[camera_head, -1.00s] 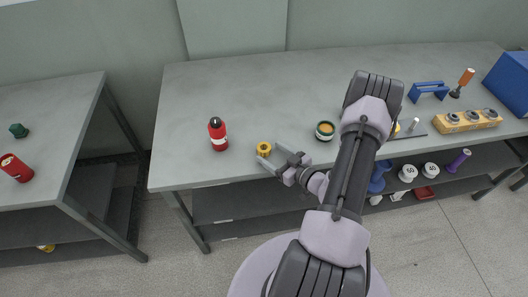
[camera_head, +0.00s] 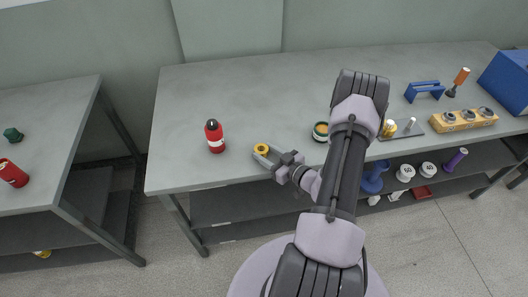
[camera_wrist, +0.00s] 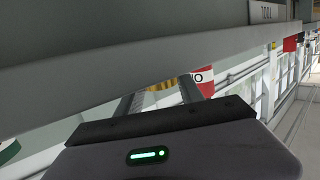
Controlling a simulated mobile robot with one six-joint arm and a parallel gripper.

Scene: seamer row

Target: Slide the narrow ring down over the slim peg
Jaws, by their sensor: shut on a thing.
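A small yellow ring (camera_head: 261,148) with a dark centre is at the front left of the long table, between the fingertips of my gripper (camera_head: 263,153). My gripper is shut on it. In the wrist view, a yellow and black piece (camera_wrist: 160,87) shows between the two fingers, partly hidden. Whether the ring is clear of the table top is hard to tell. A slim pale peg (camera_head: 410,122) stands upright on a dark base plate (camera_head: 412,132) at the right, well away from my gripper. Another yellow round piece (camera_head: 389,128) is at that plate's left end, partly hidden by my arm.
A red bottle (camera_head: 215,137) stands left of my gripper, and a green and orange tin (camera_head: 321,131) stands to its right. A yellow block with several grey rings (camera_head: 463,120), a blue handle (camera_head: 424,90) and a blue box (camera_head: 507,80) are farther right. The table's back left is clear.

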